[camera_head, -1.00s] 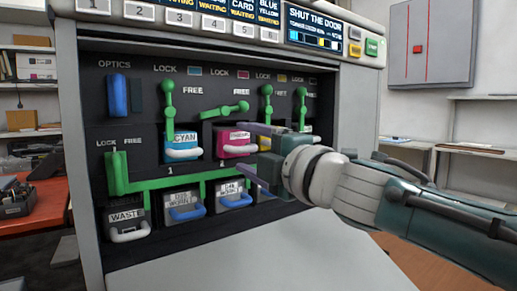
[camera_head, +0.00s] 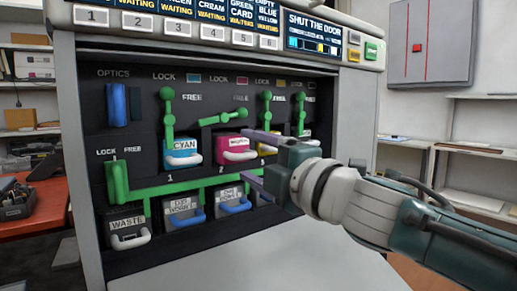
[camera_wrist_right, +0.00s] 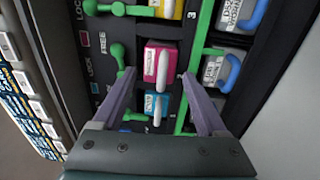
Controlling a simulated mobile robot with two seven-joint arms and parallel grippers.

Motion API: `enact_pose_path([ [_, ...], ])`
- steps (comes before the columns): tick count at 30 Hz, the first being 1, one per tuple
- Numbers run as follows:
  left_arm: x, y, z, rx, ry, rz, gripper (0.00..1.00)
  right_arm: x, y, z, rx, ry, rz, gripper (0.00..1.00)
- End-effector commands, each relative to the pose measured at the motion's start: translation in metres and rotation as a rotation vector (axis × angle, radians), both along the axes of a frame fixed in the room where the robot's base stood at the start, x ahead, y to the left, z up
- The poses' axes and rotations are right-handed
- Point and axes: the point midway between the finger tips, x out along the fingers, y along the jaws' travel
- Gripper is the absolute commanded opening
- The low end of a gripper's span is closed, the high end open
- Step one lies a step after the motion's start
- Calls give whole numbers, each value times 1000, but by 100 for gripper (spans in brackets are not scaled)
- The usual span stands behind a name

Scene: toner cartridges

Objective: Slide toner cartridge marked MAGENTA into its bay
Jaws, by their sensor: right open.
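The magenta cartridge (camera_head: 231,144) sits in bay 2 of the machine, its labelled front and white handle facing out. In the right wrist view the magenta cartridge (camera_wrist_right: 153,56) lies beyond and between my fingertips. My right gripper (camera_head: 247,156) is open and empty, just right of the cartridge's front in the head view; it also shows in the right wrist view (camera_wrist_right: 158,73). I cannot tell whether a finger touches the cartridge. The green lever above bay 2 (camera_head: 220,118) lies nearly level, towards FREE. My left gripper is not in view.
The cyan cartridge (camera_head: 182,149) is left of the magenta one, under an upright green lever (camera_head: 168,117). A yellow cartridge (camera_head: 266,148) is partly hidden behind my right gripper. A green bar (camera_head: 185,187) runs below the bays, above the waste box (camera_head: 128,232) and blue-handled boxes.

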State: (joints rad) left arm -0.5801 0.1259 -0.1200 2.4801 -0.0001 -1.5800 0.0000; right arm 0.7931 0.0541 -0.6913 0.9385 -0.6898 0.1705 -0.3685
Motion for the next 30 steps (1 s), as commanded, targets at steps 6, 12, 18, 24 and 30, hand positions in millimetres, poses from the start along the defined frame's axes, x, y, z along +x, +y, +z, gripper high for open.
enact_pose_path([
  [6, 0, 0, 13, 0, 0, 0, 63, -9, -7, 1, -1, 0, 0, 75],
  [12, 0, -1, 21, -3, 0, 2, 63, -16, -13, 0, -1, 1, -1, 75],
  [18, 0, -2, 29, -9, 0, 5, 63, -25, -20, -1, -2, 1, -1, 75],
  [24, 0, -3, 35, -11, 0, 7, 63, -32, -25, -1, 0, 0, -1, 75],
  [30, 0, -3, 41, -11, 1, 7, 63, -40, -31, -2, 0, 0, 0, 75],
])
